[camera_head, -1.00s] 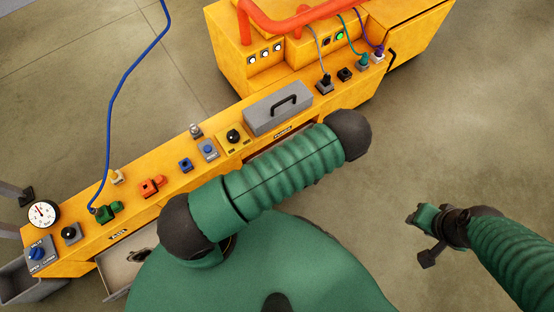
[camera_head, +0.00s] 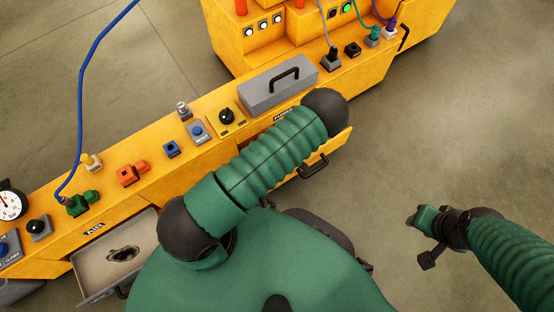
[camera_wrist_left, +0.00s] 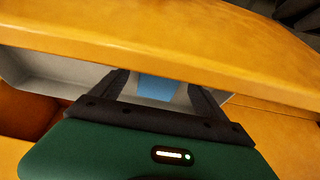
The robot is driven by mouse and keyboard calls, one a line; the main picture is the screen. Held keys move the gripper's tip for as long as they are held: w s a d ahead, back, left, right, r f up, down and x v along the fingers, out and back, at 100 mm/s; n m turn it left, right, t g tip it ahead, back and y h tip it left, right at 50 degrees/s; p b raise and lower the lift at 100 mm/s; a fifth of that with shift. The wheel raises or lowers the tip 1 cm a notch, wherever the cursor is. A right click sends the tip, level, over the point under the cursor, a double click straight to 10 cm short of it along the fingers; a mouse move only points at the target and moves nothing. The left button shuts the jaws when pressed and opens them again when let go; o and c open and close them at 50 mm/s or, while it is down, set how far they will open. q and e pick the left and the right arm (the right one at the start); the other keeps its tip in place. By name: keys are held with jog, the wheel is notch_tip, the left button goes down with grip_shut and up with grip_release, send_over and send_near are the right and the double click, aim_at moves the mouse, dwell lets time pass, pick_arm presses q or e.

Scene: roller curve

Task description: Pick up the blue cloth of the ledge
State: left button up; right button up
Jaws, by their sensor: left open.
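A light blue cloth (camera_wrist_left: 158,88) shows in the left wrist view, inside a pale grey drawer (camera_wrist_left: 60,72) below the yellow ledge (camera_wrist_left: 170,38). My left gripper (camera_wrist_left: 160,84) is open, with one dark finger on each side of the cloth in the picture. I cannot tell whether the fingers touch it. In the head view the left gripper and the cloth are hidden behind my green arm. My right gripper (camera_head: 425,235) hangs over the bare floor at the right, away from the console; its jaws are unclear.
The yellow console (camera_head: 60,215) carries a grey box with a black handle (camera_head: 280,85), knobs and coloured plugs. An open drawer (camera_head: 95,275) at the left holds a dark object. Another drawer front (camera_head: 318,160) stands out beside my arm. The floor at the right is clear.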

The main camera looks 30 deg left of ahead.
pick_arm(q)
jog(key=shift+f, duration=0.2)
dwell(0.6)
jog(key=shift+c, duration=0.3)
jog(key=c, duration=1.4)
